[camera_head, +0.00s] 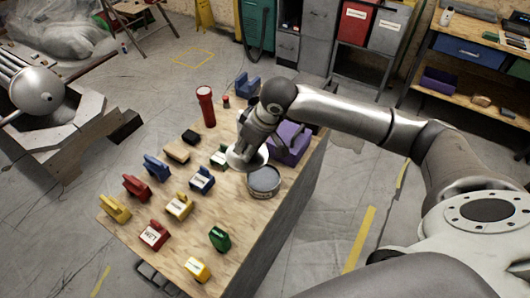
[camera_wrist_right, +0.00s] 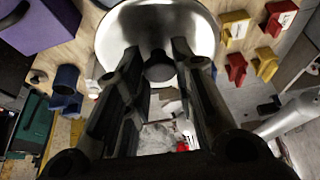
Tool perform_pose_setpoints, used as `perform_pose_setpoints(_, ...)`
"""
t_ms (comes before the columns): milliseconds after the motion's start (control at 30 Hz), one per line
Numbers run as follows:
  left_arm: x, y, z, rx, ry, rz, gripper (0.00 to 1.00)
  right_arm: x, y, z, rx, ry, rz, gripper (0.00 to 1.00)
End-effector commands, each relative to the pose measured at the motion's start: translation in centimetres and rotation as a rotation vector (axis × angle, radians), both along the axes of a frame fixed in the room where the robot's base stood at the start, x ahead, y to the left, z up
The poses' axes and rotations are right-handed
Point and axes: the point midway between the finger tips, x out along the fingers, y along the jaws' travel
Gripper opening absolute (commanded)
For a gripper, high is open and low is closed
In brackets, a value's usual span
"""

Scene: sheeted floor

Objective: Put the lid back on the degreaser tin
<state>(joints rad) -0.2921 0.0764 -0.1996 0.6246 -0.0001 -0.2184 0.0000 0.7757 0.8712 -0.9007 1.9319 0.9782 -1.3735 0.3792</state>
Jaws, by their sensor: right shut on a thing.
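The degreaser tin (camera_head: 263,184) is a round grey tin standing on the wooden tabletop near its right edge. Its top looks grey and uncovered by the lid. My right gripper (camera_head: 250,147) is shut on the knob of the round pale lid (camera_head: 240,161), just behind and left of the tin. In the right wrist view the lid (camera_wrist_right: 115,32) fills the top centre, with its dark knob between the fingers of the right gripper (camera_wrist_right: 158,62). The lid looks held above the table and apart from the tin, though the gap is hard to judge. My left gripper is not in view.
The plywood tabletop (camera_head: 135,235) carries several coloured labelled blocks to the left and front. A red torch (camera_head: 206,106) stands at the back, and a purple bin (camera_head: 290,143) lies behind the tin, close to my right arm. Shelving (camera_head: 470,50) stands far right.

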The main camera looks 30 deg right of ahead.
Motion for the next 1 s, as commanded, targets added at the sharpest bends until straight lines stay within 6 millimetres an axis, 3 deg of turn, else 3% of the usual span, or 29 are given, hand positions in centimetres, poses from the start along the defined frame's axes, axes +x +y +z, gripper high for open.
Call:
perform_pose_setpoints(200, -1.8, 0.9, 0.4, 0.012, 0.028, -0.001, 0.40, 1.5, -3.0, -5.0, 0.002, 0.008, 0.159, 0.07)
perform_pose_setpoints(400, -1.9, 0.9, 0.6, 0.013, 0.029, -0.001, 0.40, 1.8, -5.1, -8.1, 0.002, 0.002, 0.255, 0.07)
perform_pose_setpoints(733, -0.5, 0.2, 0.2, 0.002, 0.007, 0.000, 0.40, 1.9, -6.0, -9.8, -0.001, -0.002, 0.295, 0.07)
perform_pose_setpoints(1000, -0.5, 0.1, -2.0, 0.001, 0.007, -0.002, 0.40, 1.8, -6.0, -11.6, -0.002, -0.001, 0.295, 0.07)
